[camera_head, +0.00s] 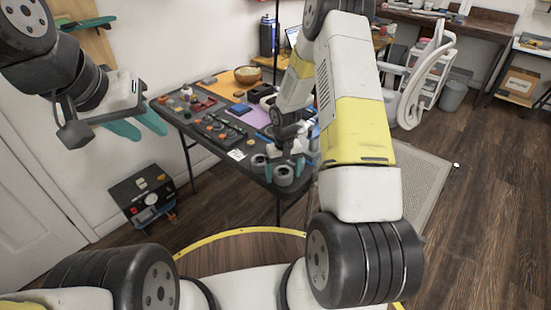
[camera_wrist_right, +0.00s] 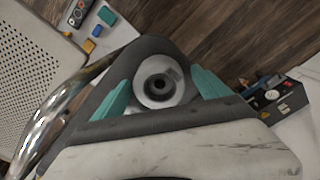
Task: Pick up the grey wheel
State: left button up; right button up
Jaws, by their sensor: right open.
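A grey wheel (camera_head: 284,176) is at the near corner of the dark table. In the right wrist view the grey wheel (camera_wrist_right: 150,98) shows a pale rim and a dark hub, seen face on. My right gripper (camera_wrist_right: 160,92) is open, with one teal finger on each side of the wheel and visible gaps between. It also shows in the head view (camera_head: 284,170), partly hidden by its own arm. A second grey round part (camera_head: 258,163) sits just left of the wheel. My left gripper (camera_head: 140,124) is open and empty, in the air left of the table.
The table (camera_head: 205,148) holds trays of small parts, a purple mat (camera_head: 243,110) and a wooden bowl (camera_head: 247,75). A white chair (camera_head: 418,80) is behind my right arm. A chrome curved part (camera_wrist_right: 62,120) is close to the right gripper.

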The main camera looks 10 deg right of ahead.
jog(key=shift+c, duration=0.5)
jog(key=c, duration=1.5)
jog(key=shift+r, duration=0.1)
